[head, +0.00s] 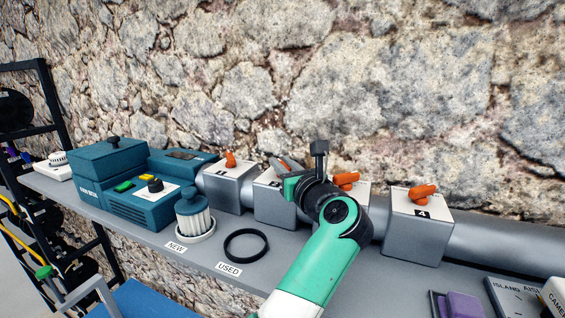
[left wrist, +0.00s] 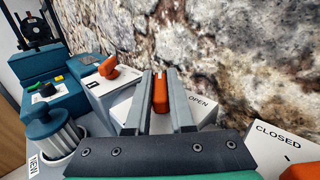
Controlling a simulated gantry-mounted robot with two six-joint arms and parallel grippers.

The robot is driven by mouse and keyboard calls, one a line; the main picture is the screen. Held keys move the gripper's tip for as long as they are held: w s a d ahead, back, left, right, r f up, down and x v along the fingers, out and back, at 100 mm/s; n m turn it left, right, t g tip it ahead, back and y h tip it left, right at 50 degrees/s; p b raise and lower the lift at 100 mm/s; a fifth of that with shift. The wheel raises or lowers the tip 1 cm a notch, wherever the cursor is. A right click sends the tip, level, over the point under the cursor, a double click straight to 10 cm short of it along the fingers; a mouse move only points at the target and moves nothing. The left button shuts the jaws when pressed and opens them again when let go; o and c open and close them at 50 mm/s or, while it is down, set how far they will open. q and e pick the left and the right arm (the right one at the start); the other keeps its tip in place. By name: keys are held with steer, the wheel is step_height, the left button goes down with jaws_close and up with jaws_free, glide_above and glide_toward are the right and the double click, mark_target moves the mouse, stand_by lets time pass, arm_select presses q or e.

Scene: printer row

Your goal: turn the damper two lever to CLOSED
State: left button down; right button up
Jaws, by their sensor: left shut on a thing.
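The damper two box (head: 272,205) is a grey block with a white top, second from the left in the row on the duct. My left gripper (head: 284,166) reaches over it and hides most of its top in the head view. In the left wrist view the orange damper two lever (left wrist: 160,95) lies between the two grey fingers of my left gripper (left wrist: 160,76), which is shut on it. The word OPEN shows on the white plate (left wrist: 199,102) just right of the fingers. My right gripper is not in view.
The damper one (head: 231,160), damper three (head: 346,179) and damper four (head: 423,191) levers are orange, on neighbouring boxes. A blue-green machine (head: 140,205), a filter (head: 194,212) and a black ring (head: 246,259) stand left on the shelf. The stone wall is close behind.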

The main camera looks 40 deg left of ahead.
arm_select(q)
steer(key=c, duration=0.8)
jaws_free()
steer(key=shift+s+d+f, duration=0.1)
steer(key=shift+d, duration=0.2)
steer(key=b+v, duration=0.4)
steer(key=v, duration=0.7)
steer(key=shift+a, duration=0.1)
